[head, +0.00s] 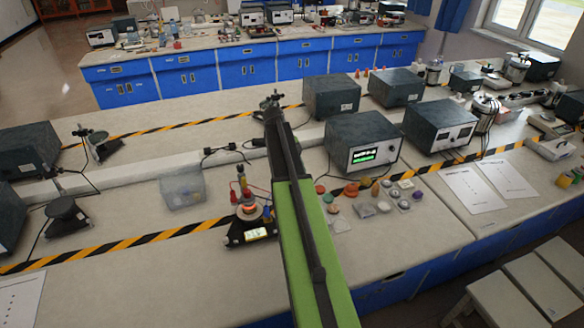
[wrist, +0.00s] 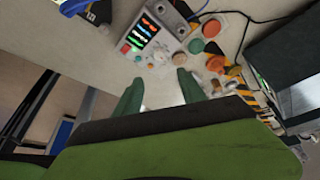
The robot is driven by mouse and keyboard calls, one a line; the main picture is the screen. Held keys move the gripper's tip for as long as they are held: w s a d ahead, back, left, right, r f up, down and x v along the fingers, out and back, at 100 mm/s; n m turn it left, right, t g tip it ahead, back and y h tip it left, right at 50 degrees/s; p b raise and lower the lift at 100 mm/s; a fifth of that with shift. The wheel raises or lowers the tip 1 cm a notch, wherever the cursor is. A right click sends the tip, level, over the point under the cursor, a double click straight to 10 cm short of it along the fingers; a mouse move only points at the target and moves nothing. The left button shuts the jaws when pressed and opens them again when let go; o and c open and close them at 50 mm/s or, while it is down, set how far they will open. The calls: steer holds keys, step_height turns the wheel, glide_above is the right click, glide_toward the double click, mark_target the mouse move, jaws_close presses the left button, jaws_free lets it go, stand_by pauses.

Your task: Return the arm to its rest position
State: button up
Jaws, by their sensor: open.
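My arm (wrist: 165,150) shows as a green and black link across the lower part of the wrist view. In the head view my arm (head: 312,245) reaches from the bottom edge up over the bench. My gripper (wrist: 158,80) shows two green fingers spread apart in the wrist view, with nothing held between them. In the head view I cannot make out the fingers clearly. Beyond the fingers lies a pale panel with a lit striped display (wrist: 146,32) and coloured knobs.
The lab bench (head: 420,225) holds a power supply with a green display (head: 362,143), small coloured parts (head: 352,190), a clear bin (head: 182,188) and a small red-lit device (head: 250,212). Dark boxes stand at the left and back. Stools (head: 510,300) stand at the lower right.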

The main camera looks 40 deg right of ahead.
steer(key=s+a+f+n+t+b, duration=0.1)
steer(key=a+f+n, duration=0.1)
steer(key=a+n, duration=0.7)
steer(key=s+a+f+n+t+y+b, duration=0.1)
steer(key=a+n, duration=0.9)
steer(key=a, duration=1)
steer(key=s+a+f+n+t+y+b, duration=0.1)
steer(key=s+a+f+n+b, duration=0.1)
steer(key=a+n, duration=0.8)
steer(key=a+f, duration=0.1)
steer(key=a, duration=0.3)
steer(key=shift+a+t, duration=0.25)
steer(key=shift+t, duration=0.05)
